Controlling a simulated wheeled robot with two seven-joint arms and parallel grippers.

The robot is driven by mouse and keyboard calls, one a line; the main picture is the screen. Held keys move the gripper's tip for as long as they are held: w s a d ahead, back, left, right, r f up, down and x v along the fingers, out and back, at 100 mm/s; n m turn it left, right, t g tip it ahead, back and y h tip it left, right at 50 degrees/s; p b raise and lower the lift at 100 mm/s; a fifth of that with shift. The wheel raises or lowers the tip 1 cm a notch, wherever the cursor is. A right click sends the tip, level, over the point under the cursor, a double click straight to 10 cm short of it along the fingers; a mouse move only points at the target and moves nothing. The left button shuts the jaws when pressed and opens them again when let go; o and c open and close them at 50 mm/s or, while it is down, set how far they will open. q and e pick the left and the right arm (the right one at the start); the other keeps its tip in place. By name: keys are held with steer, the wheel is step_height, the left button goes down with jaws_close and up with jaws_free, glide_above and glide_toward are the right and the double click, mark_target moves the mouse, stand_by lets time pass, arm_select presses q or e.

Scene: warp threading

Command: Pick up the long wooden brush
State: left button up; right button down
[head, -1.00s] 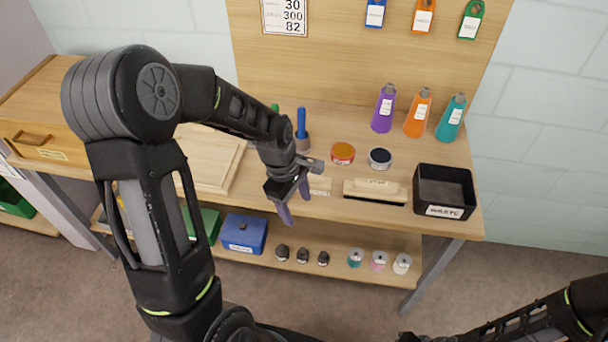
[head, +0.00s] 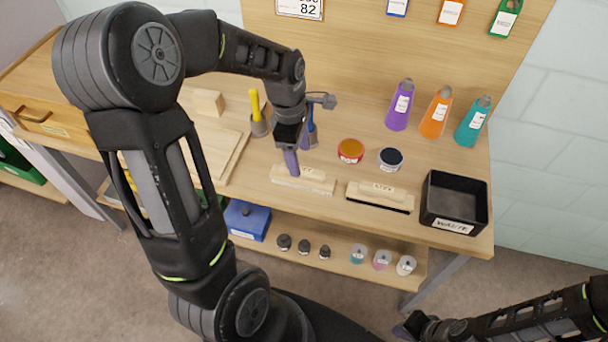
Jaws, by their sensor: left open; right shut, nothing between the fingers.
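Two pale wooden brushes lie on the bench near its front edge. The left brush (head: 304,180) has a light base and a short labelled grip on top. The right brush (head: 380,195) has a dark strip under its wooden body and a label on its grip. Which one is the longer is hard to tell. My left gripper (head: 300,150) is open and empty, with fingers pointing down just above and behind the left brush, apparently not touching it. My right gripper (head: 407,327) is shut and empty at the bottom, away from the bench.
A black waste bin (head: 455,202) stands right of the brushes. A red-orange tin (head: 351,151) and a dark tin (head: 391,159) sit behind them. Purple (head: 401,105), orange (head: 437,113) and teal bottles (head: 473,121) stand at the back. A wooden board (head: 215,150) lies to the left.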

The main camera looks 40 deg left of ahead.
mark_target(302, 169)
arm_select(q)
steer(key=shift+w+d+f, duration=0.1)
steer(key=shift+d+f, duration=0.05)
steer(key=shift+f, duration=1.1)
steer(key=f, duration=0.2)
steer(key=f+p, duration=0.1)
steer(key=f, duration=0.2)
steer(key=shift+w+d+f, duration=0.1)
steer(key=shift+w+d, duration=0.05)
steer(key=shift+d, duration=0.05)
steer(key=shift+c, duration=0.4)
jaws_close()
